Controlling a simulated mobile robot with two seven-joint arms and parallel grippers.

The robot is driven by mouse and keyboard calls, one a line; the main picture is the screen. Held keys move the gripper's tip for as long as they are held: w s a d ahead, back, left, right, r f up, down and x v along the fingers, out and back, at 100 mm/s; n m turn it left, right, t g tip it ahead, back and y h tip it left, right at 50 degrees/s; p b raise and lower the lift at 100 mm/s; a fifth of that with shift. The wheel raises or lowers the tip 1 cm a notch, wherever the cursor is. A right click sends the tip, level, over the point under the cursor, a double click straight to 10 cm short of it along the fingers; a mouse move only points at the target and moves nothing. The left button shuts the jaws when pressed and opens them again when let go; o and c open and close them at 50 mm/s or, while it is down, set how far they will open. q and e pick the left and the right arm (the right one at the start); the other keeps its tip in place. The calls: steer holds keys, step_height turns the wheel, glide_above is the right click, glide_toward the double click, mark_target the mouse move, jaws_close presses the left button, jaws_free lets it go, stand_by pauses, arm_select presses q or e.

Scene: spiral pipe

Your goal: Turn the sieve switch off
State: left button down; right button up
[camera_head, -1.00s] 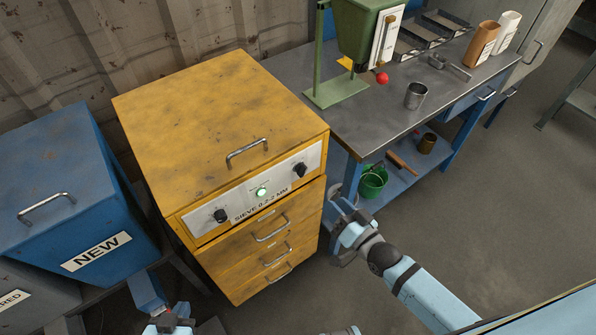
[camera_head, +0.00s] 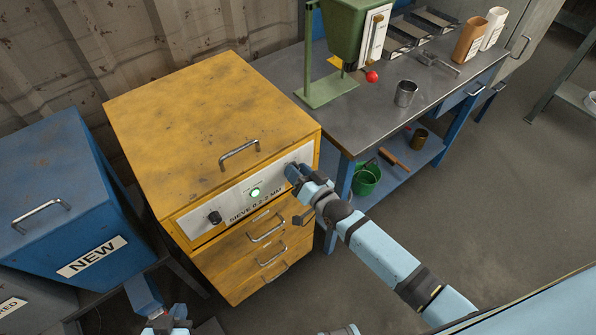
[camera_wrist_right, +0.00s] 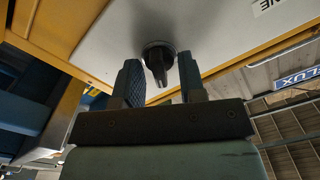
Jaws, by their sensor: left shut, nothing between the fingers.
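The yellow sieve cabinet (camera_head: 215,130) has a pale front panel labelled "SIEVE 0.2-2 MM". A green lamp (camera_head: 255,193) on it is lit, and a black left knob (camera_head: 215,217) sits left of the lamp. The black right knob (camera_wrist_right: 157,62) shows in the right wrist view, its grip pointing towards my gripper. My right gripper (camera_head: 294,172) is at the panel's right end and hides that knob in the head view. In the wrist view its open fingers (camera_wrist_right: 161,82) stand either side of the knob, with gaps showing. My left gripper (camera_head: 167,320) is shut and empty at the bottom edge.
A blue "NEW" bin (camera_head: 70,200) stands left of the cabinet. A metal-topped workbench (camera_head: 370,120) stands to the right, with a green hopper (camera_head: 345,35) and a metal cup (camera_head: 405,93). A green bucket (camera_head: 366,180) is on its lower shelf. Floor at right is open.

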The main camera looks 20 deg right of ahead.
steer(key=c, duration=0.6)
steer(key=shift+o, duration=0.2)
steer(key=shift+n, duration=0.4)
steer(key=shift+s+a+n+p, duration=0.1)
steer(key=shift+n+p, duration=0.45)
steer(key=shift+n, duration=2.2)
steer(key=shift+a+n+p, duration=0.1)
steer(key=shift+n+p, duration=0.4)
steer(key=shift+n, duration=2.25)
